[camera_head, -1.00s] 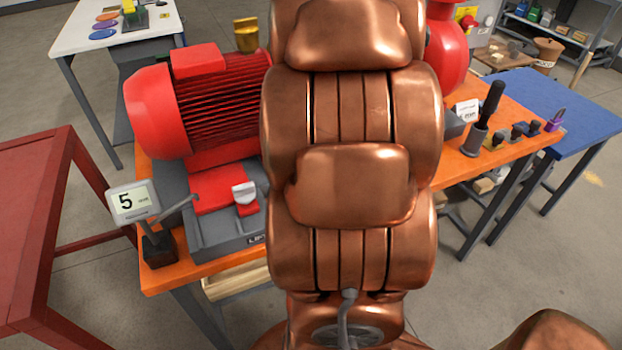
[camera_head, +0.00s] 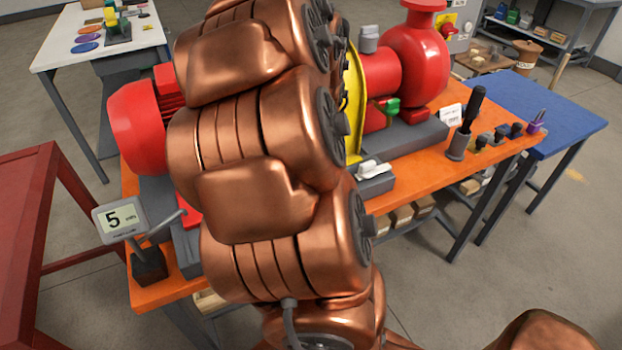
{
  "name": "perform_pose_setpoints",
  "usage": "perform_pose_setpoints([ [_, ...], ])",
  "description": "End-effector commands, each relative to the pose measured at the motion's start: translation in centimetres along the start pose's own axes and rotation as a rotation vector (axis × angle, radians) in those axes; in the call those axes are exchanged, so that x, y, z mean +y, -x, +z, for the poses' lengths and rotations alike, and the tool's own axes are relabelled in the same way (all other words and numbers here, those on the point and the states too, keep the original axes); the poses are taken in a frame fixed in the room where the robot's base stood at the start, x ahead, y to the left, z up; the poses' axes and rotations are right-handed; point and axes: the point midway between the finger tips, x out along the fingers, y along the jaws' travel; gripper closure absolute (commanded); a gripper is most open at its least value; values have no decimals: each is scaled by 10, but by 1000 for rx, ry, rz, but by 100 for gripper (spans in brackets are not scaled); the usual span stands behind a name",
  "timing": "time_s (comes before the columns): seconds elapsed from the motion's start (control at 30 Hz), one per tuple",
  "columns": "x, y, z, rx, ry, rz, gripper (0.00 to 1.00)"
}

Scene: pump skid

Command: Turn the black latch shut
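I cannot make out a black latch for certain in this view; my copper-coloured arm covers the middle of the pump skid. The skid's red motor (camera_head: 137,125) shows at the left of the arm, and its red pump (camera_head: 415,65) shows at the right. A yellow guard (camera_head: 355,100) stands between them, partly behind the arm. A green-topped part (camera_head: 392,106) sits low by the pump. My gripper is not in view.
The orange bench (camera_head: 425,172) carries the skid, a black-handled tool (camera_head: 473,108) in a grey holder and several small dark knobs at its right end. A display reading 5 (camera_head: 120,218) stands at the left corner. A blue table (camera_head: 545,108) and a red table (camera_head: 40,190) flank the bench.

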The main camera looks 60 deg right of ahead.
Motion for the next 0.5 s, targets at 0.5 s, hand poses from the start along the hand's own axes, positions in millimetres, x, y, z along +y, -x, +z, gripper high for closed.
perform_pose_setpoints([
  [0.5,0,0,-2,8,2,-1,64],
])
